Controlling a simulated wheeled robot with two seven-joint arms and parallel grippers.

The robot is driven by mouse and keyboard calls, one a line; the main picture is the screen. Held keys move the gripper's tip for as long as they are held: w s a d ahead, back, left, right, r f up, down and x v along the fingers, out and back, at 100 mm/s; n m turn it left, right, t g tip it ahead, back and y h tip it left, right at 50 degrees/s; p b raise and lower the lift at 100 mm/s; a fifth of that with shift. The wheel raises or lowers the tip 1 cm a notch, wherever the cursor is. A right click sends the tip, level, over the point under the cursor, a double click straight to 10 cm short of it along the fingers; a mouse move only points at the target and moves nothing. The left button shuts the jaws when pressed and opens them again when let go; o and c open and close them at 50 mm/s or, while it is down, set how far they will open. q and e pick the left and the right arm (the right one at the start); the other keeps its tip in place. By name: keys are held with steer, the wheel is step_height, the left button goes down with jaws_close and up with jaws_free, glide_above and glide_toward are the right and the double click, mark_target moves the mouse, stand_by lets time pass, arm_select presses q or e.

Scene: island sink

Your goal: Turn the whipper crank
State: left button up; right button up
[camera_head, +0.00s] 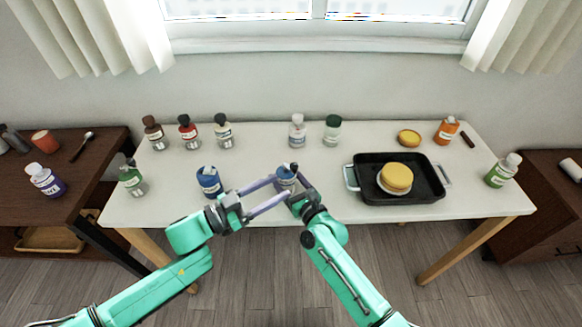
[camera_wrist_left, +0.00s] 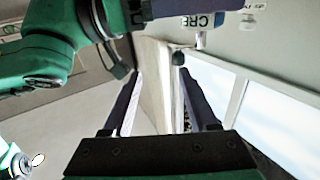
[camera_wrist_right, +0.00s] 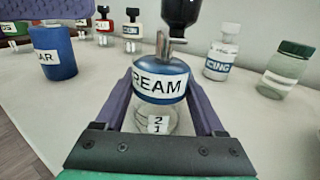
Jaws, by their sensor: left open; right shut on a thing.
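The whipper (camera_head: 286,177) is a clear jar with a blue top labelled CREAM. It stands upright near the table's front edge, and also shows in the right wrist view (camera_wrist_right: 160,86). Its crank (camera_wrist_right: 172,45) is grey metal with a black knob on top. My right gripper (camera_head: 296,180) is shut on the whipper, one finger on each side. My left gripper (camera_head: 279,188) is open, its fingers reaching in from the left beside the whipper. In the left wrist view, the dark crank knob (camera_wrist_left: 178,58) appears near the right fingertip; I cannot tell if they touch.
A blue jar (camera_head: 209,184) stands left of the whipper, near my left fingers. Several bottles line the table's back (camera_head: 223,130). A black tray (camera_head: 426,186) with a yellow round cake (camera_head: 397,177) is on the right. White table surface (camera_head: 265,145) is clear behind the whipper.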

mark_target(297, 164)
arm_select(q)
steer(key=w+d+n+t+y, duration=0.1)
steer(key=w+d, duration=0.1)
steer(key=w, duration=0.1)
steer(key=w+d+n+t+y, duration=0.1)
steer(key=w+d+t+y, duration=0.1)
steer(key=w+d, duration=0.1)
steer(key=w+d+n+t+y, duration=0.1)
steer(key=w+d+n, duration=0.1)
steer(key=w, duration=0.1)
steer(key=shift+d+r+t+y, duration=0.2)
steer(key=shift+r+t+y, duration=0.1)
steer(key=shift+r+t, duration=0.1)
jaws_close()
steer(key=shift+s, duration=0.1)
